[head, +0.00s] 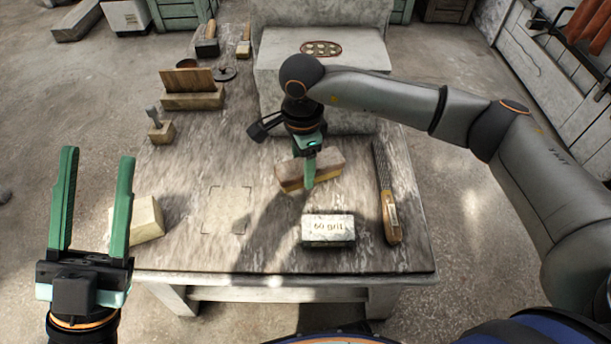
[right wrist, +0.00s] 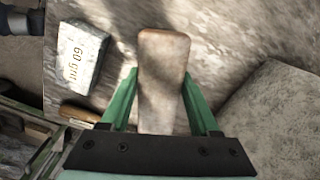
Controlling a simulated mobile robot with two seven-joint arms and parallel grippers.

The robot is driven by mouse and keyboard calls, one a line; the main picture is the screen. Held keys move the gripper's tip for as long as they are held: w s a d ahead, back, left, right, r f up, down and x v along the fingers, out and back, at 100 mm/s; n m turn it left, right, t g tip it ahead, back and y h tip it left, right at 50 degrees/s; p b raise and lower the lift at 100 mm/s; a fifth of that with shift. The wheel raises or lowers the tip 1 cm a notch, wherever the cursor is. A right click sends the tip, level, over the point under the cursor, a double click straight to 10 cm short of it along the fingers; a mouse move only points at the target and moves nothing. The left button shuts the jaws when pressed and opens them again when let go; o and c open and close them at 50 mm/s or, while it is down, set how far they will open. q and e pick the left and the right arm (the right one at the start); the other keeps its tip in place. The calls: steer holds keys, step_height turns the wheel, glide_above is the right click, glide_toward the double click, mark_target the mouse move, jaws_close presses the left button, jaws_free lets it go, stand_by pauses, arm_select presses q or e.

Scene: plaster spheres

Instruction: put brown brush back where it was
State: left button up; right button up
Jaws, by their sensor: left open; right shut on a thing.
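The brown brush (head: 327,170) is a block with a pale top and a brown side, near the middle of the table. My right gripper (head: 309,172) is shut on it from above; in the right wrist view the brush (right wrist: 163,65) lies between the two green fingers. I cannot tell whether it touches the table. My left gripper (head: 97,200) is open and empty, off the table's left front side. A pale square with corner marks (head: 227,209) lies bare on the table, left of the brush.
A "60 grit" block (head: 328,230) stands at the front edge. A long rasp (head: 386,190) with a wooden handle lies at the right. A pale block (head: 147,220) sits at the left edge. A small wooden stand (head: 161,131) and a slotted holder (head: 192,97) stand behind; a large plaster block (head: 275,75) fills the back.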

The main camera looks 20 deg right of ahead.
steer(key=shift+w+d+f, duration=0.1)
steer(key=shift+d+f, duration=0.25)
steer(key=shift+f, duration=0.15)
arm_select(q)
steer(key=shift+s+d+m+h+b, duration=0.1)
steer(key=shift+s+m+h+b, duration=0.3)
steer(key=shift+h+b, duration=0.1)
arm_select(e)
steer(key=shift+a+f, duration=0.1)
steer(key=shift+f, duration=1.3)
arm_select(q)
steer(key=shift+f, duration=0.15)
arm_select(e)
steer(key=shift+f, duration=0.25)
steer(key=o, duration=1.2)
steer(key=shift+r, duration=0.1)
